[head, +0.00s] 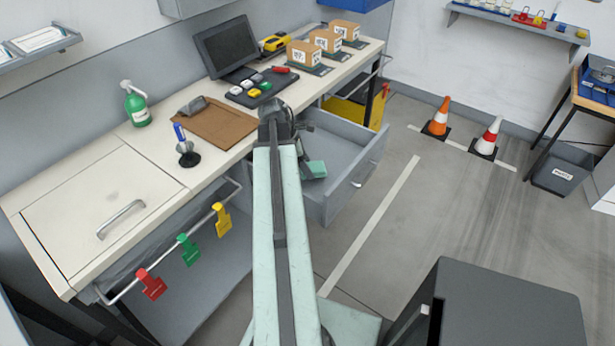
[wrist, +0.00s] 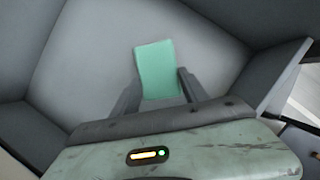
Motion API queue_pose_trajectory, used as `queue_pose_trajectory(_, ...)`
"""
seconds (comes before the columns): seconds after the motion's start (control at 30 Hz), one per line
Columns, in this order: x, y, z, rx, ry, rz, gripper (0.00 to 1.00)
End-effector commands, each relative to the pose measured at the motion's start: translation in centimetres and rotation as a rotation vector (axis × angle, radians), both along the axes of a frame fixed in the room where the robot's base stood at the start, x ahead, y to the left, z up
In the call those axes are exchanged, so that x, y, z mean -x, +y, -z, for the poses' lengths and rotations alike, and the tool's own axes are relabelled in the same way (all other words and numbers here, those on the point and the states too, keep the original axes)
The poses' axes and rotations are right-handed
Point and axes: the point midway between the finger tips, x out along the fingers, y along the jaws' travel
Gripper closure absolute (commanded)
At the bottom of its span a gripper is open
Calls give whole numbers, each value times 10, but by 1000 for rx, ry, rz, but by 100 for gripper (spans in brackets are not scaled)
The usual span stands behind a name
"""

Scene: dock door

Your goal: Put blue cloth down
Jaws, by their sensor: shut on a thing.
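A flat, roughly rectangular teal-green piece (wrist: 155,66) shows in the wrist view. It looks like the cloth, though more green than blue. My gripper (wrist: 160,92) is shut on its near end, and the piece sticks out beyond the fingertips. Around it are the grey floor and walls of the open drawer (head: 342,150). In the head view my arm reaches over the bench edge to this drawer and hides part of it. A small teal patch shows there beside my wrist. I cannot tell whether the piece touches the drawer floor.
A brown board (head: 214,122) and a blue-handled tool on a black stand (head: 187,152) are on the bench left of my arm. A green spray bottle (head: 136,104) stands farther left. Red, green and yellow tags hang from the front rail (head: 130,287). Open floor lies right of the drawer.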

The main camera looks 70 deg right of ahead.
Motion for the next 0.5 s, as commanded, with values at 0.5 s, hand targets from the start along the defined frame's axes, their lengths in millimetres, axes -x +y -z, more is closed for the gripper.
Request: queue_pose_trajectory(0.5, 1, 0, 34, 0, 0, 1, 80)
